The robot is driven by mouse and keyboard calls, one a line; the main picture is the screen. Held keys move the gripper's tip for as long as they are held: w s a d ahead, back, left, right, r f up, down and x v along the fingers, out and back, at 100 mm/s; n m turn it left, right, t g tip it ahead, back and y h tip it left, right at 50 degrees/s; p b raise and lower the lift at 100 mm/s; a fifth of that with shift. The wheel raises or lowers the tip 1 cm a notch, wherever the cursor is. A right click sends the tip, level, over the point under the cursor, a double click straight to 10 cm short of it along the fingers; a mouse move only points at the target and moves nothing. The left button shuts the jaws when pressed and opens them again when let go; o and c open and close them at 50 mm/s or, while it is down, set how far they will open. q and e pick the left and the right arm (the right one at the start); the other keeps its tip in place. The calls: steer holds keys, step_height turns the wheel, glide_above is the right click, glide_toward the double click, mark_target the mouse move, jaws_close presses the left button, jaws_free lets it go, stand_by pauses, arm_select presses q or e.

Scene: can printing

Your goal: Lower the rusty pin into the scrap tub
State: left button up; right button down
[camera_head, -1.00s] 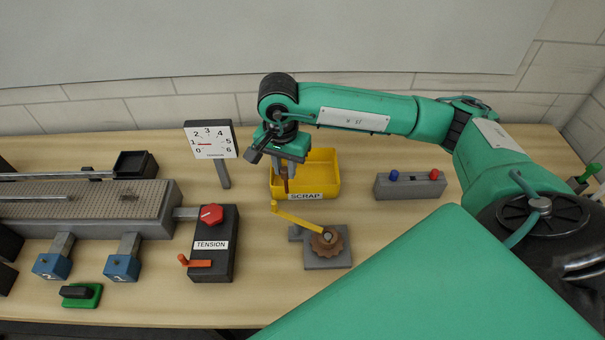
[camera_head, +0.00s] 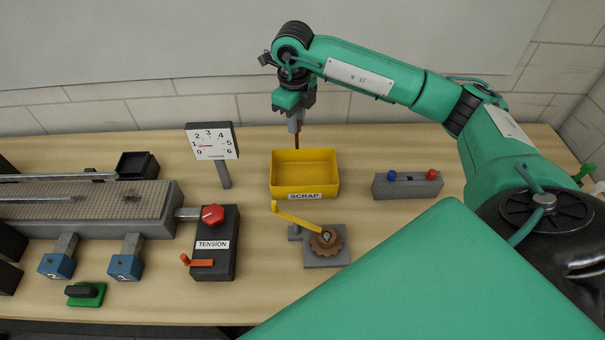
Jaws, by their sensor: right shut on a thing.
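The rusty pin (camera_head: 297,141) is a thin brown rod that hangs upright from my right gripper (camera_head: 296,127). The gripper points down and is shut on the pin's upper part. The yellow scrap tub (camera_head: 305,189), labelled SCRAP, stands on the table below. The pin's lower tip shows against the tub's back rim in the head view. Its exact height above the tub is hard to tell. The inside of the tub that shows looks empty. My left gripper is not in view.
A dial gauge (camera_head: 212,141) on a post stands left of the tub. A grey box (camera_head: 408,187) with blue and red knobs stands to the right. A gear with a yellow crank (camera_head: 325,242) sits in front. The dark TENSION box (camera_head: 213,252) is front left.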

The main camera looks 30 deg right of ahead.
steer(key=w+d+r+m, duration=0.2)
steer(key=d+r+m, duration=0.15)
steer(key=m, duration=0.55)
step_height(320, 180, down, 10)
steer(key=b, duration=0.4)
steer(key=shift+d+f, duration=0.15)
steer(key=shift+f, duration=0.1)
steer(key=shift+w, duration=0.1)
step_height(320, 180, down, 6)
steer(key=b, duration=0.5)
steer(key=shift+f, duration=0.15)
stand_by(0.6)
steer(key=shift+f+b, duration=1.9)
steer(key=shift+f, duration=0.65)
stand_by(1.3)
steer(key=c, duration=1.2)
jaws_free()
